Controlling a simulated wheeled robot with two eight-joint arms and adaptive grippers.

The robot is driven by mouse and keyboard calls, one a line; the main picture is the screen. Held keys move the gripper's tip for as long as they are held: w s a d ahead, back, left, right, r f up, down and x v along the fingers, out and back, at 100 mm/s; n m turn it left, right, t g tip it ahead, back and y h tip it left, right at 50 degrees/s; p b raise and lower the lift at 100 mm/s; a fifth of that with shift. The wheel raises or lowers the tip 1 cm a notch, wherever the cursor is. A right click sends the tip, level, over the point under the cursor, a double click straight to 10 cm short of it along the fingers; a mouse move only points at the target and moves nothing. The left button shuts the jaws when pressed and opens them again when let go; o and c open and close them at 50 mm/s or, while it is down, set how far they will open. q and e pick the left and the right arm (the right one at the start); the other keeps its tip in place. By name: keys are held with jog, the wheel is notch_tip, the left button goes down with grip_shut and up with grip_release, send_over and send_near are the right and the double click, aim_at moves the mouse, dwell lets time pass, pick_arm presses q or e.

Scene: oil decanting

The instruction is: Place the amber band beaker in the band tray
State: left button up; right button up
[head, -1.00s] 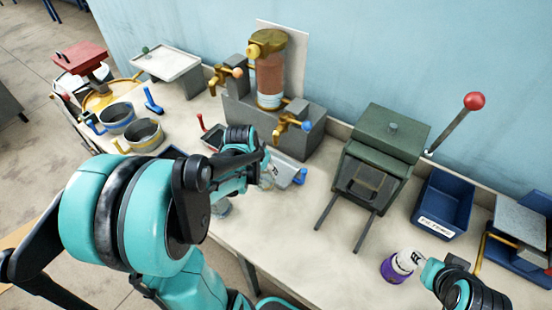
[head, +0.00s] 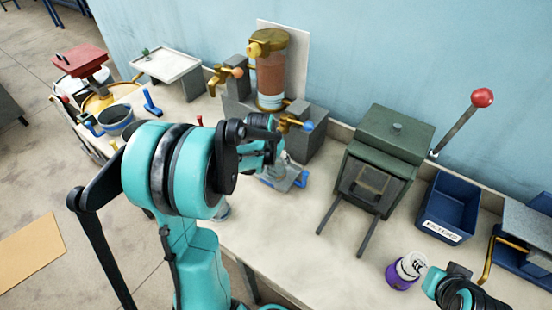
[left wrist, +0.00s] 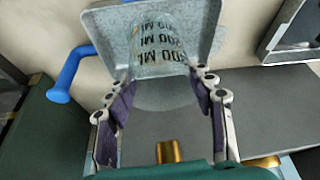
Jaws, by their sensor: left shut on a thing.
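My left gripper (left wrist: 161,92) is shut on a clear beaker (left wrist: 158,55) with dark "ML" markings. No amber band can be made out on it. In the left wrist view the beaker overlaps a grey tray (left wrist: 205,25) with a blue handle; I cannot tell whether it rests in it or is above it. In the head view this tray (head: 293,181) lies in front of the tapped apparatus, and my left gripper (head: 272,152) is over it, partly hidden by my arm. My right gripper (head: 446,279) is at the lower right; its opening is unclear.
A grey block with brass taps (head: 306,140) stands close behind the left gripper. A green press (head: 385,160) and a blue bin (head: 449,207) are to the right. The bench between tray and jar is mostly clear.

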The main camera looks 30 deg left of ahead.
pick_arm(q)
jog(key=shift+f, duration=0.15)
jog(key=o, duration=1.7)
jog(key=shift+s+r, duration=0.1)
jog(key=shift+r, duration=0.4)
jog(key=p+v, duration=0.4)
jog(key=v, duration=0.7)
jog(key=s+d+r+t, duration=0.1)
jog(key=s+d, duration=0.3)
jog(key=d, duration=0.1)
jog(key=s+d+r, duration=0.1)
jog(key=s+d, duration=0.4)
jog(key=s+d+r+t, duration=0.1)
jog(key=s+d, duration=0.4)
jog(key=shift+s+m+t, duration=0.25)
jog(key=shift+m+t, duration=0.05)
